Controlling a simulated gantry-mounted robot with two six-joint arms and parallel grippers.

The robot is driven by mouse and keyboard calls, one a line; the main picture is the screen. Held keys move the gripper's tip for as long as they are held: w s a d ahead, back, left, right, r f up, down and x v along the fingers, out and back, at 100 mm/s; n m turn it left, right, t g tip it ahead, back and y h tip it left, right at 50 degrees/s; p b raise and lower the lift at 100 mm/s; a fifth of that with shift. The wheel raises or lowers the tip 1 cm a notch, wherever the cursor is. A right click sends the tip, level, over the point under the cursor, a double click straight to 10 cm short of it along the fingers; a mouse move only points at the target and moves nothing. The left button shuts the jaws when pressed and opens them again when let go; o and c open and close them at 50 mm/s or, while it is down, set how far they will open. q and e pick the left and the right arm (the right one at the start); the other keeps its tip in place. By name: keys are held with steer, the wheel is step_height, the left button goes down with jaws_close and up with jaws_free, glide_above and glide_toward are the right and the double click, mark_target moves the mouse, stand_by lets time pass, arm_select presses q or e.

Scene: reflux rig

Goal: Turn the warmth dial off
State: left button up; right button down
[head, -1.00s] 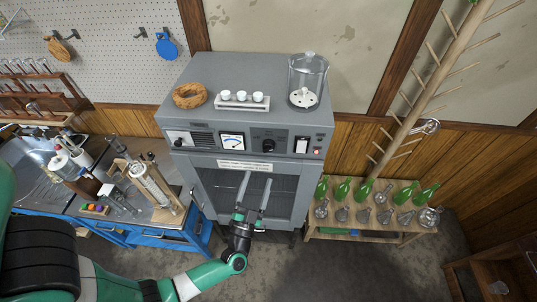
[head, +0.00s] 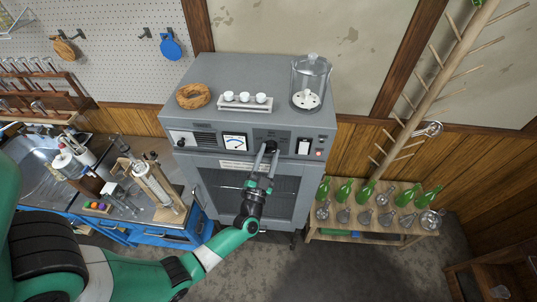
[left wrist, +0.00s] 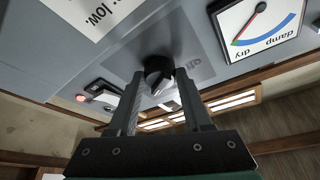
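The warmth dial is a black knob (left wrist: 158,72) on the front panel of the grey cabinet (head: 222,119). In the left wrist view it sits between the tips of my left gripper's two fingers, with a finger on either side. The fingers stand apart, so my left gripper (left wrist: 158,82) is open; I cannot tell whether either finger touches the knob. In the head view the left gripper (head: 266,147) reaches up to the panel from below, and its fingers partly hide the dial. My right gripper is not in view.
A damp/dry gauge (head: 235,142) and a white switch (head: 304,147) with a red light (head: 319,153) flank the dial. On top stand a cork ring (head: 193,96), small cups on a tray (head: 243,106) and a glass jar (head: 310,82). A bottle bench (head: 372,238) stands at right.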

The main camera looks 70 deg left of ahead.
arm_select(q)
jaws_close()
steer(key=shift+f+n, duration=0.1)
steer(key=shift+n, duration=0.4)
steer(key=n+g+y+b, duration=0.1)
steer(key=n+g+b, duration=0.1)
steer(key=n, duration=0.5)
steer(key=n+g+y+b, duration=0.1)
steer(key=n+g+b, duration=0.1)
steer(key=n+g, duration=0.2)
steer(key=w+n+g+y+b, duration=0.1)
steer(key=n+g+y+b, duration=0.1)
steer(key=n, duration=0.7)
steer(key=shift+w+d+r+n+g, duration=0.15)
steer(key=shift+d+n+g, duration=0.25)
steer(key=shift+g, duration=0.4)
steer(key=n+g, duration=0.1)
steer(key=n, duration=0.2)
steer(key=shift+r+g, duration=0.15)
steer(key=shift+g, duration=0.15)
steer(key=n+h, duration=0.1)
steer(key=n, duration=0.3)
steer(key=n+g+h, duration=0.1)
steer(key=n, duration=0.1)
steer(key=shift+r+h+p, duration=0.3)
steer(key=shift+p, duration=0.05)
